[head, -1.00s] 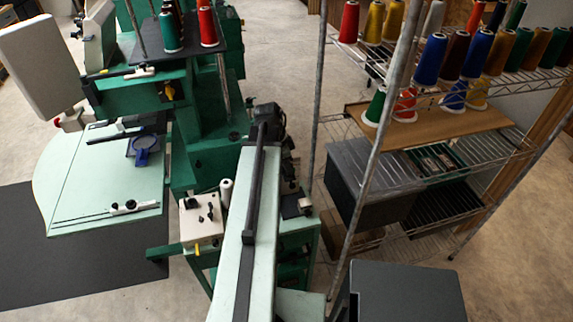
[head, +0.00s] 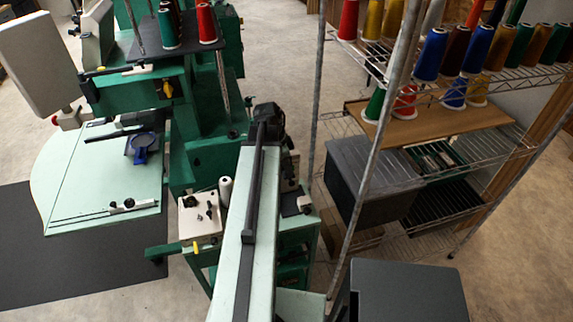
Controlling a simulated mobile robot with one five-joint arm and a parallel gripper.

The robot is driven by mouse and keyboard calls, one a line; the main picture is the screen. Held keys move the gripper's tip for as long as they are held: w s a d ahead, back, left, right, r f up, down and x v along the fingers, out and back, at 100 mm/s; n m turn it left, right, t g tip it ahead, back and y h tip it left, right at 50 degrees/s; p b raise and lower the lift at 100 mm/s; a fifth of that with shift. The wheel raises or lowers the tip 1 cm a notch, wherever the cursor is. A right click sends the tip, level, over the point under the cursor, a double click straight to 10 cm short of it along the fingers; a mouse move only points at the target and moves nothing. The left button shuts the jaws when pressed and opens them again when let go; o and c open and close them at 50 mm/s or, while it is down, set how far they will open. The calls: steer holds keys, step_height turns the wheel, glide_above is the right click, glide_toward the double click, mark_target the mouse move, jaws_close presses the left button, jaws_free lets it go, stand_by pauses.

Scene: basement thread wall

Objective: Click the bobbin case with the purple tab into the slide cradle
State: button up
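My arm's long pale green link runs up the middle of the head view, with a dark rail along its top. Its dark far end (head: 268,117) is by the green machine's base, and my gripper's fingers cannot be made out there. I cannot make out a bobbin case with a purple tab. A white box (head: 199,222) with small dark parts on top stands left of my arm. A small dark block (head: 296,203) sits on a green stand right of it. I cannot tell whether either one is the slide cradle.
A green embroidery machine (head: 205,150) with a pale table (head: 105,185) and a blue-framed hoop (head: 140,150) stands at left. A wire rack (head: 505,150) with thread cones and a dark box (head: 372,178) stands at right. Open concrete floor (head: 278,50) lies behind.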

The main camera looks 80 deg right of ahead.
steer(key=shift+r, duration=0.15)
steer(key=p+v, duration=0.7)
steer(key=shift+r+p, duration=0.4)
